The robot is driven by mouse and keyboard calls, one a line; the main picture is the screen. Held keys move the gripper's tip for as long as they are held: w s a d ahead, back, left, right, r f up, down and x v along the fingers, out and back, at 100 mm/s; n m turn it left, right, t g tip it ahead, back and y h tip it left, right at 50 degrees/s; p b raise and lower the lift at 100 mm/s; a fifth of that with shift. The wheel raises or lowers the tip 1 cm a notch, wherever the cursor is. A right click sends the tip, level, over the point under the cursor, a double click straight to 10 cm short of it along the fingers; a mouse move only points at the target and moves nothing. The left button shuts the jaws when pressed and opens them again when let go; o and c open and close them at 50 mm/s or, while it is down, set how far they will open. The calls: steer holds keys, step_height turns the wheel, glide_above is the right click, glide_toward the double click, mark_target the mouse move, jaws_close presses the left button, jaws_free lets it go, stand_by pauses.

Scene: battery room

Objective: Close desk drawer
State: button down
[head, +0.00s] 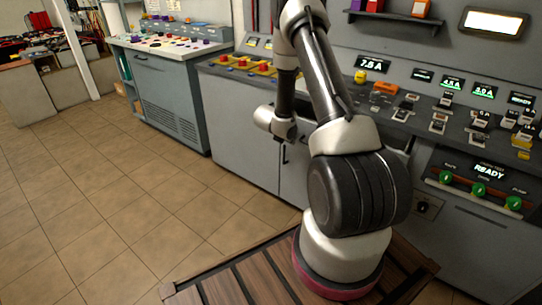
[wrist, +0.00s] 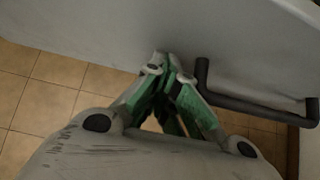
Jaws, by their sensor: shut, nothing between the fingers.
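In the wrist view, my gripper (wrist: 165,68) has its green-lined fingers shut together with nothing between them. The fingertips are close to a plain grey front (wrist: 110,35); I cannot tell whether they touch it. A dark bar handle (wrist: 255,104) stands out just right of the fingers, apart from them. I cannot tell from this close view how far the drawer is open. In the head view, my arm covers part of the grey desk front (head: 243,128), and my gripper's fingers are hidden there.
The desk top carries a panel of switches and lit displays (head: 374,65). A lower panel with green knobs (head: 479,189) is at the right. A grey console (head: 165,95) stands to the left. Tiled floor (head: 110,220) is clear at the left.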

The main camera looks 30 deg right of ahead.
steer(key=w+d, duration=0.2)
steer(key=d, duration=0.3)
steer(key=w+d, duration=0.2)
steer(key=d, duration=0.3)
steer(key=w+d, duration=0.2)
steer(key=d, duration=0.3)
steer(key=shift+w, duration=0.1)
steer(key=shift+w+d+r, duration=0.15)
steer(key=shift+d, duration=0.25)
steer(key=shift+d, duration=0.1)
